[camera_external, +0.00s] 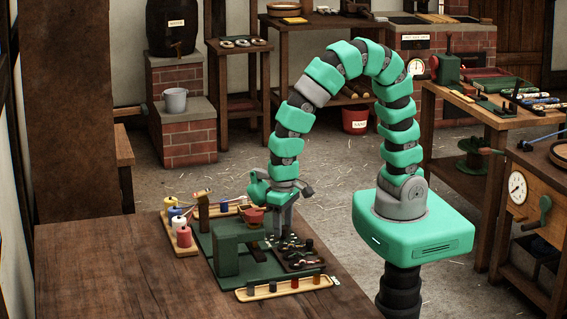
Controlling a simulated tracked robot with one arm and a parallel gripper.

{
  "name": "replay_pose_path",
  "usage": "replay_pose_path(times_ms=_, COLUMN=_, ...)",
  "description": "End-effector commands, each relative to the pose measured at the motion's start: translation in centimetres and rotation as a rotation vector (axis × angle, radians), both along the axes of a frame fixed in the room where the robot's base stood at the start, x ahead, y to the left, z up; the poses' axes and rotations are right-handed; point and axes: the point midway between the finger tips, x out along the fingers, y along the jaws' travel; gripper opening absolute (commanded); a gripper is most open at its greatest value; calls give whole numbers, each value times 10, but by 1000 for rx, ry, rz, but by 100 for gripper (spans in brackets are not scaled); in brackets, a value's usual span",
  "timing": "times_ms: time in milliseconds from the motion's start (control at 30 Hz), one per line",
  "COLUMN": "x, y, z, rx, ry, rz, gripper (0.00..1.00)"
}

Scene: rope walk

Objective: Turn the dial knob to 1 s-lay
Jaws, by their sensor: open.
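My gripper (287,236) points down over the right side of a green bench device (228,252) on the brown wooden table. It is open, and nothing shows held in it. The fingertips are low, near small dark parts on the device's base; contact cannot be told. A dial knob marked 1 s-lay cannot be made out; the gripper and the device's upright block may hide it. A reddish cup-like part (252,215) sits by the device's top, left of the gripper.
A tray of colored spools (181,245) lies left of the device, and a light tray of small cylinders (262,292) in front. A dark tray (304,260) lies right of the gripper. The table's (110,270) left part is clear.

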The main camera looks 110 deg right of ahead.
Motion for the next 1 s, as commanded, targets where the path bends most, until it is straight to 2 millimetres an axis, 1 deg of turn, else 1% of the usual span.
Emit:
replay_pose_path(times_ms=300, x=0, y=0, z=-2, rx=0, ry=1, rz=0, gripper=50)
replay_pose_path(times_ms=367, x=0, y=0, z=-2, rx=0, ry=1, rz=0, gripper=34)
replay_pose_path(times_ms=400, x=0, y=0, z=-2, rx=0, ry=1, rz=0, gripper=22)
replay_pose_path(times_ms=467, x=0, y=0, z=-2, rx=0, ry=1, rz=0, gripper=6)
replay_pose_path(times_ms=767, x=0, y=0, z=-2, rx=0, ry=1, rz=21, gripper=6)
replay_pose_path(times_ms=1000, x=-1, y=0, z=-2, rx=1, ry=3, rz=136, gripper=6)
